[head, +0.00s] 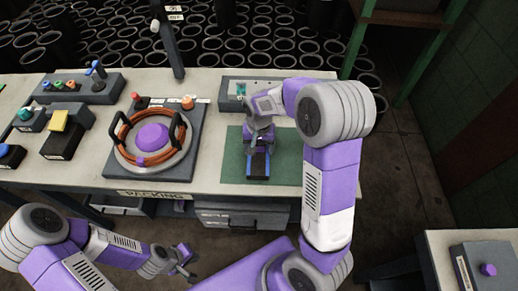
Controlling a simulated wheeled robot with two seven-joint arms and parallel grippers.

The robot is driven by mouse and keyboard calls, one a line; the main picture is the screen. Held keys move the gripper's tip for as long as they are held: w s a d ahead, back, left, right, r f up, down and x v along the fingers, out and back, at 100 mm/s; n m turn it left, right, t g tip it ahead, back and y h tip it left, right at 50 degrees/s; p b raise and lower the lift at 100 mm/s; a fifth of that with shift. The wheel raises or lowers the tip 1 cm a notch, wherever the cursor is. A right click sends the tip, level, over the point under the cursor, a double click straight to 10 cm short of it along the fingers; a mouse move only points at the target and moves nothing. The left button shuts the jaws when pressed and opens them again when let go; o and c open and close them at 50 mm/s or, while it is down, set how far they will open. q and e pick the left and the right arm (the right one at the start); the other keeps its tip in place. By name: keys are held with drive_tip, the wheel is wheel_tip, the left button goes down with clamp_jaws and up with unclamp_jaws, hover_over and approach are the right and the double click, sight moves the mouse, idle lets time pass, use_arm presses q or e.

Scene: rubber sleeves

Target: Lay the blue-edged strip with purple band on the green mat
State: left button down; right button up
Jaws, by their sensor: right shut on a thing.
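The blue-edged strip (258,168) is dark with blue along its sides and is over the green mat (289,165) near the table's front. My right gripper (260,143) reaches down over the mat and is shut on the strip's far part. Purple shows around the grip, but I cannot tell the band from the gripper there. I cannot tell whether the strip touches the mat. My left gripper (186,262) is open and empty, in front of the table and below its edge.
Left of the mat, a dark fixture (185,166) carries a round plate with an orange ring and a purple dome. A grey box (233,91) stands behind the mat. Several small control boxes fill the table's left side. A second table (437,250) is at the lower right.

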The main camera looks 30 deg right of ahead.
sight(259, 150)
drive_tip(key=o, duration=0.5)
drive_tip(key=shift+f, duration=0.2)
drive_tip(key=shift+c, duration=0.2)
drive_tip(key=o, duration=0.4)
wheel_tip(259, 150, up, 12)
drive_tip(key=p, duration=0.3)
drive_tip(key=shift+r+p, duration=0.25)
drive_tip(key=shift+p, duration=0.05)
